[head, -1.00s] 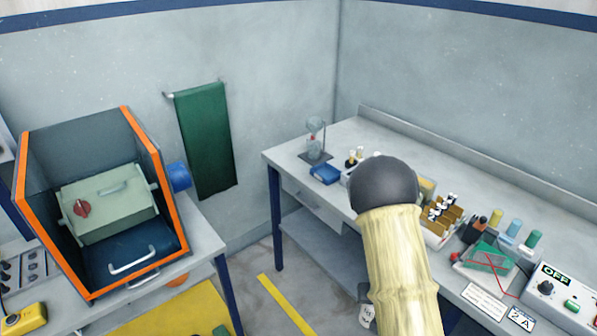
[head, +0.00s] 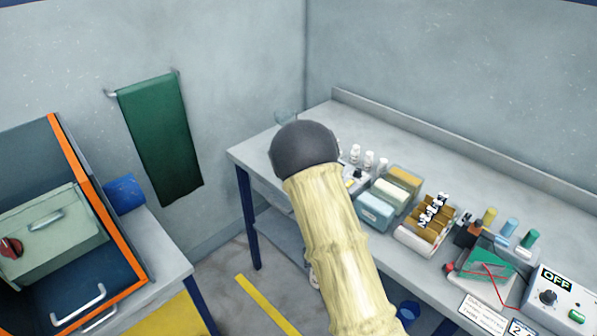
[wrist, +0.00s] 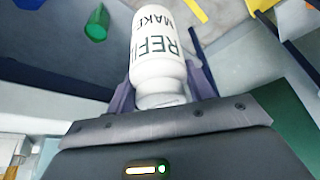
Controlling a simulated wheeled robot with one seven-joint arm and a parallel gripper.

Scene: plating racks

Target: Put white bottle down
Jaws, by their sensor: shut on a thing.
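The grey bench (head: 460,183) at right carries several small white bottles (head: 368,160), bins (head: 376,210), a brown rack (head: 430,215) and an OFF-marked control box (head: 555,295). An orange-edged cabinet (head: 85,170) stands at left, a green towel (head: 160,140) on the wall. Bare bench shows towards the back.

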